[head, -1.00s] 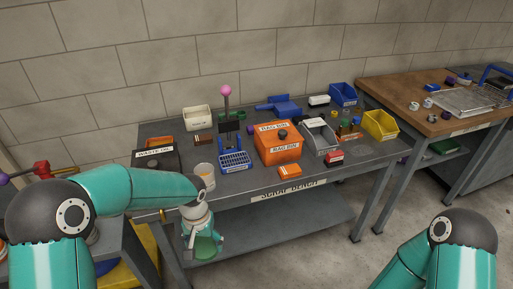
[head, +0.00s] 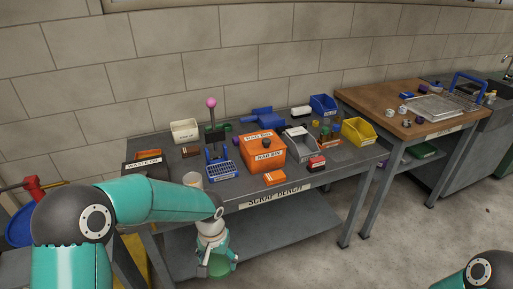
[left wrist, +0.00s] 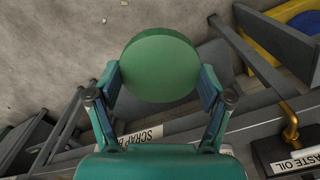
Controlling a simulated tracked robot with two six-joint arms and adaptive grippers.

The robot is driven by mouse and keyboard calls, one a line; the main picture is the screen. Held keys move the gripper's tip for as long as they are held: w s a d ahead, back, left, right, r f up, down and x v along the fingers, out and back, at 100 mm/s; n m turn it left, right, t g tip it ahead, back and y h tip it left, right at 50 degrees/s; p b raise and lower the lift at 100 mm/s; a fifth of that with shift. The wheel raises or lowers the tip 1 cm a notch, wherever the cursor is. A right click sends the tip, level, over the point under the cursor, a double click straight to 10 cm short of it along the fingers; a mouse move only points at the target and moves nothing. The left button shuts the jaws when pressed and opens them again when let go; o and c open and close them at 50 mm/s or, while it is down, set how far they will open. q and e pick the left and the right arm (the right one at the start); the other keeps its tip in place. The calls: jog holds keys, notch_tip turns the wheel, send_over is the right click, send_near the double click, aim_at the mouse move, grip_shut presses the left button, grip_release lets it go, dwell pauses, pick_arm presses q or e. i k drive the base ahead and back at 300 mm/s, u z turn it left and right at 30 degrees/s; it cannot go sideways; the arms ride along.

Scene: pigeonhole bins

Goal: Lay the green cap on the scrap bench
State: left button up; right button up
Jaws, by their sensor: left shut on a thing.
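The green cap (left wrist: 160,66) is a round flat disc. In the left wrist view it sits between the two fingers of my left gripper (left wrist: 163,88), which is shut on it. In the head view the green cap (head: 219,266) shows at the bottom, held by my left gripper (head: 219,257) in front of the front edge of the scrap bench, lower than its top. The scrap bench (head: 215,193) is a dark grey table with a label on its front edge. My right gripper is out of view; only part of my right arm shows.
A wooden-topped bench (head: 378,98) stands at right. Bare top shows near the front edge.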

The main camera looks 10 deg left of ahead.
aim_at(233, 188)
jog(key=z, duration=0.1)
jog(key=i, duration=1)
jog(key=u, duration=0.1)
